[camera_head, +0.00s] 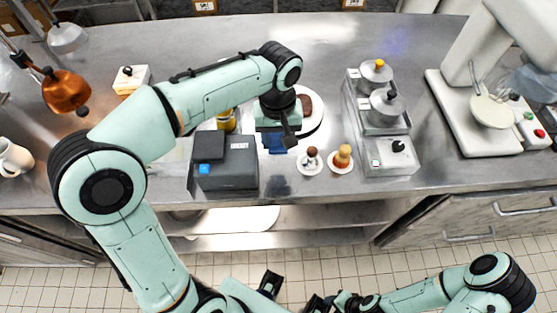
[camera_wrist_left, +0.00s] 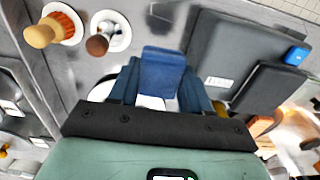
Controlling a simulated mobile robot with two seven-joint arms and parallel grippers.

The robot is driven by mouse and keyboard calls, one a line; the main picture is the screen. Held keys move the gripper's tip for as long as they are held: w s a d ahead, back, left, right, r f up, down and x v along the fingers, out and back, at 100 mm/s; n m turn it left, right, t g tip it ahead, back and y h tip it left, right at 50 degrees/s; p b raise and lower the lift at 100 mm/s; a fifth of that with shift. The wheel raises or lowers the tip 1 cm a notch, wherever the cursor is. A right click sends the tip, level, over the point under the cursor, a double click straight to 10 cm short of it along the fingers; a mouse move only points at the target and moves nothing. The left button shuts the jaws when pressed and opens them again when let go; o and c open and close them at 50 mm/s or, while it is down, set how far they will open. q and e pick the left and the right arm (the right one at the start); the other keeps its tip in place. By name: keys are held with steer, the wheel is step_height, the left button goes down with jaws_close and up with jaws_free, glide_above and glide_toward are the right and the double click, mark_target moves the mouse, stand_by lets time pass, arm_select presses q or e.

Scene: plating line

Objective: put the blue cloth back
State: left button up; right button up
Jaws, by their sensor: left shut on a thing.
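The blue cloth (camera_wrist_left: 162,72) is between the fingers of my left gripper (camera_wrist_left: 158,90) in the left wrist view. My left gripper is shut on it. In the head view my left gripper (camera_head: 276,138) points down over the counter, between the dark grey box and the two small saucers, and the blue cloth (camera_head: 273,146) shows just below it. The hand hides part of the cloth, and I cannot tell whether the cloth touches the counter. My right gripper (camera_head: 318,303) is at the bottom edge of the head view, low and away from the counter; its jaws are unclear.
A dark grey box (camera_head: 228,166) stands close left of the cloth. Two saucers, one with a wooden-handled tool (camera_head: 342,158) and one with a brown-topped item (camera_head: 311,158), are close right. A white plate (camera_head: 314,122) lies behind. A steel unit with pots (camera_head: 386,170) stands further right.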

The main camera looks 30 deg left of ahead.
mark_target(278, 166)
arm_select(q)
step_height(278, 166, down, 10)
steer(key=shift+w+r+b, duration=0.15)
steer(key=shift+r+b, duration=0.05)
steer(key=shift+b, duration=0.35)
steer(key=shift+f, duration=0.1)
steer(key=o, duration=0.5)
steer(key=shift+f, duration=0.1)
steer(key=o, duration=0.4)
steer(key=shift+r, duration=0.2)
step_height(278, 166, up, 12)
steer(key=shift+r+p, duration=0.1)
steer(key=shift+p, duration=0.85)
